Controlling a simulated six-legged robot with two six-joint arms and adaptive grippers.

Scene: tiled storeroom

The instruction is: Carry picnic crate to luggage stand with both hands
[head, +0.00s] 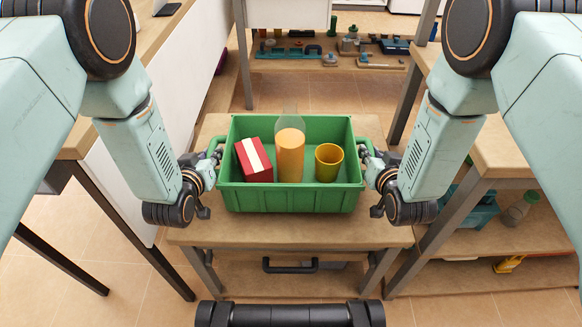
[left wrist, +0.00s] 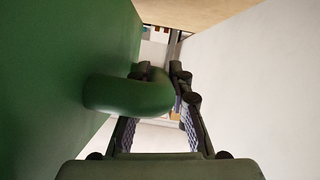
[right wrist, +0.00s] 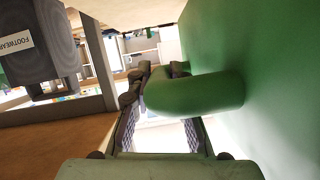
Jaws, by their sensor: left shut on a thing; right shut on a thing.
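The green picnic crate (head: 290,199) is in the middle of the head view, over a small wooden-topped stand (head: 290,233). I cannot tell whether it rests on the top or hangs just above it. It holds a red box with a pale stripe (head: 254,160), a bottle of orange liquid (head: 290,154) and a yellow cup (head: 329,162). My left gripper (head: 213,160) is shut on the crate's left handle (left wrist: 130,95). My right gripper (head: 368,160) is shut on its right handle (right wrist: 195,95). The crate looks level.
A counter (head: 150,38) stands at the left and a wooden table (head: 505,135) at the right, both close to my arms. A low shelf with tools (head: 325,62) is at the back. Tiled floor (head: 300,95) shows behind the stand.

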